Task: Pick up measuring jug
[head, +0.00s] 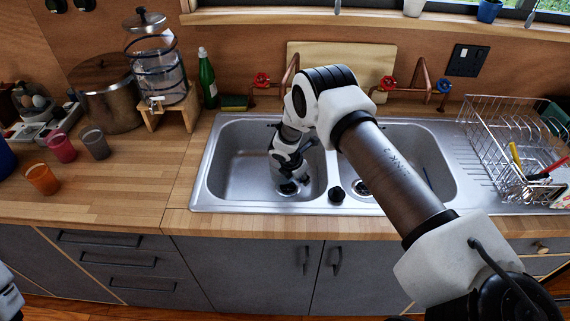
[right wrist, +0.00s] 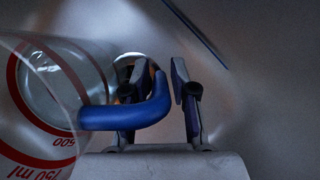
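The measuring jug (right wrist: 50,90) is clear with red markings and fills the left of the right wrist view. Its blue handle (right wrist: 125,116) curves across the left finger, and its end lies in the gap between the fingers. My right gripper (right wrist: 162,74) is open around that handle end, with a gap on the right finger's side. In the head view my right gripper (head: 289,186) points down into the left sink basin, and I cannot make out the jug there. My left gripper is not in view.
The steel sink (head: 232,180) has two basins, and my arm crosses the right one. A dish rack (head: 510,145) stands on the right. Cups (head: 95,143), a pot (head: 108,95) and a water dispenser (head: 158,75) stand on the left counter. Taps (head: 262,80) line the back.

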